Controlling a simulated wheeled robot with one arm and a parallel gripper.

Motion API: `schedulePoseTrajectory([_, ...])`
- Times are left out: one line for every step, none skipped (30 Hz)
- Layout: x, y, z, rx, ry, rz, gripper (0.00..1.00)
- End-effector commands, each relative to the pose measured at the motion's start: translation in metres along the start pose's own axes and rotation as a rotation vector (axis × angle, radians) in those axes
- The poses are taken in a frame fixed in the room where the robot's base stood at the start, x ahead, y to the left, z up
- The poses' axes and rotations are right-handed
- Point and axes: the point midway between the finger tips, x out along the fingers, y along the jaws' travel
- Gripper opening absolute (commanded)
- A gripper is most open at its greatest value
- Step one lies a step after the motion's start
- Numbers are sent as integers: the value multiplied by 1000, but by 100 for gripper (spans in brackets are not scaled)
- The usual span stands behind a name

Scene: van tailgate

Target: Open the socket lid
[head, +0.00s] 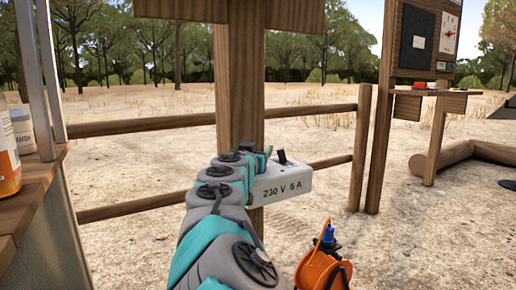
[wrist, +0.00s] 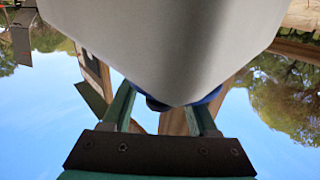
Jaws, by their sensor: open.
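In the head view my gripper (head: 262,160) is at the box's upper left, partly hidden by my arm. I cannot tell whether it touches the lid.
An orange cable reel (head: 322,270) with a blue plug (head: 328,235) stands below the box. The wooden post (head: 240,80) and rail fence (head: 315,114) are behind. A wooden counter (head: 30,190) with jars is on the left. A notice board stands at right over open sandy ground.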

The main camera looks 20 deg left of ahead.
Motion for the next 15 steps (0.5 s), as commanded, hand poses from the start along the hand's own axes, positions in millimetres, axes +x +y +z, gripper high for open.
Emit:
schedulePoseTrajectory([0,0,0,0,0,0,60])
schedulePoseTrajectory([0,0,0,0,0,0,60])
schedulePoseTrajectory([0,0,0,0,0,0,60])
schedulePoseTrajectory([0,0,0,0,0,0,60])
schedulePoseTrajectory([0,0,0,0,0,0,60])
schedulePoseTrajectory([0,0,0,0,0,0,58])
schedulePoseTrajectory([0,0,0,0,0,0,55])
schedulePoseTrajectory([0,0,0,0,0,0,52])
schedulePoseTrajectory([0,0,0,0,0,0,47])
schedulePoseTrajectory([0,0,0,0,0,0,44])
schedulePoseTrajectory([0,0,0,0,0,0,40])
schedulePoseTrajectory([0,0,0,0,0,0,36])
schedulePoseTrajectory([0,0,0,0,0,0,33])
schedulePoseTrajectory([0,0,0,0,0,0,29])
schedulePoseTrajectory([0,0,0,0,0,0,25])
